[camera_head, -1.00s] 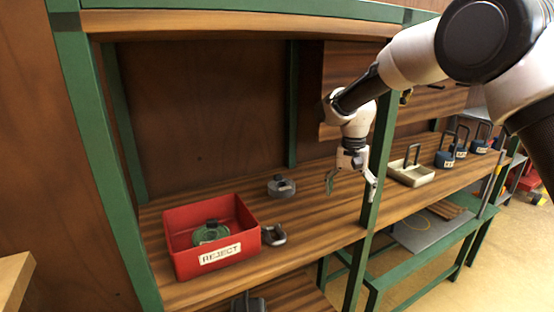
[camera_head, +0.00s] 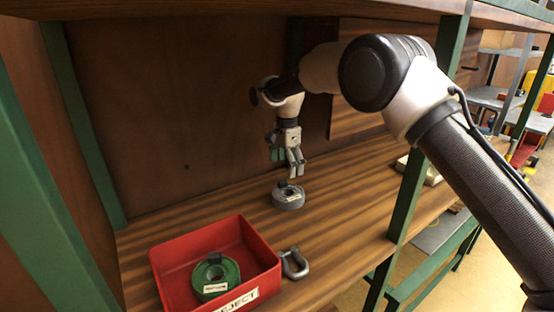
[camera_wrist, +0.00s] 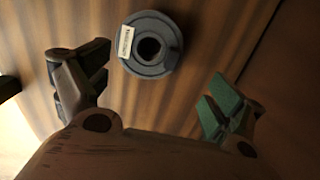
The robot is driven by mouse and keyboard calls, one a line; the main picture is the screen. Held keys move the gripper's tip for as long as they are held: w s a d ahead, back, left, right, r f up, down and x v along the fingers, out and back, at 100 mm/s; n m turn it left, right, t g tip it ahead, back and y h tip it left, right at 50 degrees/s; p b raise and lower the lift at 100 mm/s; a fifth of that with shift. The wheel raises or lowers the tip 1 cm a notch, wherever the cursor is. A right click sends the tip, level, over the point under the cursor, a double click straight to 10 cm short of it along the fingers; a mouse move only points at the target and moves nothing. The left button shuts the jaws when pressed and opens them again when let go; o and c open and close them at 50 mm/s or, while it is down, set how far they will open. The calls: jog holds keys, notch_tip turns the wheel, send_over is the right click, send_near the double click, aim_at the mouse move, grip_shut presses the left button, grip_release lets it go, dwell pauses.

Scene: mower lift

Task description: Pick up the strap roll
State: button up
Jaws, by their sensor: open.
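A grey strap roll (camera_head: 288,199) with a white label lies flat on the wooden shelf. It shows in the wrist view (camera_wrist: 136,62) at the top, a little ahead of the space between my fingers. A green roll (camera_head: 229,272) with a label lies inside the red reject bin (camera_head: 262,277). My gripper (camera_head: 287,162) is open and empty, pointing down above the grey roll with a gap between them. In the wrist view its two fingers (camera_wrist: 160,75) are spread wide, and neither appears to touch the roll.
A grey shackle (camera_head: 294,264) lies on the shelf (camera_head: 345,215) right of the bin. A green upright post (camera_head: 411,190) stands to the right, and the back panel (camera_head: 170,120) is close behind. A pale tray (camera_head: 432,176) is partly hidden beyond the post.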

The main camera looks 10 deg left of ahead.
aim_at(285, 184)
jog(key=shift+w+a, duration=0.1)
jog(key=shift+a, duration=0.05)
jog(key=shift+f, duration=3.9)
jog(key=c, duration=1.3)
jog(key=shift+f, duration=0.1)
jog(key=c, duration=0.3)
